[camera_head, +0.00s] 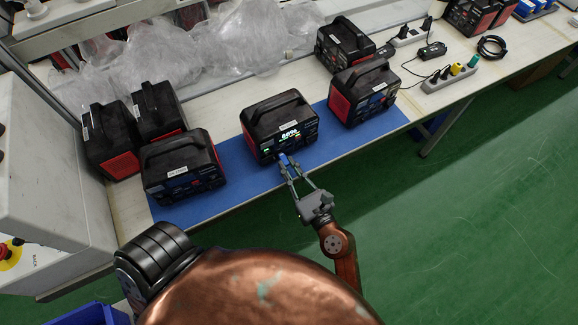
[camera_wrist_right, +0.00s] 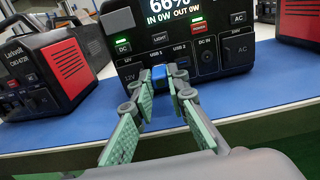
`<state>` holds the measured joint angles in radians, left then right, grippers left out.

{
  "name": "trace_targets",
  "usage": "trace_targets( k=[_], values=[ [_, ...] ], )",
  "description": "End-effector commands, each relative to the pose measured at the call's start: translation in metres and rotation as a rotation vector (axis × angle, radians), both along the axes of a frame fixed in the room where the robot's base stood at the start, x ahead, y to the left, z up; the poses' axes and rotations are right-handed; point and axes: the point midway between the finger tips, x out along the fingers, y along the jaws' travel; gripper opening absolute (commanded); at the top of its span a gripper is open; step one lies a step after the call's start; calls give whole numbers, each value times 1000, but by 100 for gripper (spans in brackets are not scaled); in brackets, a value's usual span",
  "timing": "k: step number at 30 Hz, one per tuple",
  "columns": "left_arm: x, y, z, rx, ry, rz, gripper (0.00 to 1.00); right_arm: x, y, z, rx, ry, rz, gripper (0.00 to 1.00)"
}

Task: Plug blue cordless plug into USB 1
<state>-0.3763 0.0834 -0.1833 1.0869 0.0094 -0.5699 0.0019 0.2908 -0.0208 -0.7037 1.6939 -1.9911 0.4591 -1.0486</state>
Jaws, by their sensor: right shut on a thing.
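The power station (camera_head: 278,125) with a lit display stands on a blue mat, its front panel (camera_wrist_right: 215,62) facing my right gripper. My right gripper (camera_head: 287,162) is shut on the small blue plug (camera_head: 284,158) just in front of that panel. In the right wrist view the plug (camera_wrist_right: 160,82) sits between the green-padded fingers (camera_wrist_right: 163,80), below the USB 1 label (camera_wrist_right: 158,52). The plug and fingertips cover part of the panel there, so I cannot tell whether the plug touches the port. The USB 2 label shows just to the right. My left gripper is not in view.
Other power stations stand on the mat to the left (camera_head: 184,168) and right (camera_head: 362,92). Plastic wrap (camera_head: 190,50) lies behind. A power strip (camera_head: 450,77) with coloured plugs is at the right.

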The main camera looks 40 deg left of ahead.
Motion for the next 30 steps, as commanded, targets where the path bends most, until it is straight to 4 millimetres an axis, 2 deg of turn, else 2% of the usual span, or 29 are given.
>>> trace_targets(
  k=[9, 10, 18, 26, 30],
  values=[
    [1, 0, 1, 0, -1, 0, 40, 1, 4, 0, 0, 0, 1, 0],
    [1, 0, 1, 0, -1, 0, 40, 1, 4, 0, 0, 0, 1, 15],
    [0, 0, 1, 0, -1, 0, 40, 1, 4, 0, 0, 0, 0, 33],
    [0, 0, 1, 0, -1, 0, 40, 1, 3, 0, 0, 0, 0, 35],
    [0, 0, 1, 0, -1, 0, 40, -1, -4, -1, -1, -1, -1, 35]
  ],
)
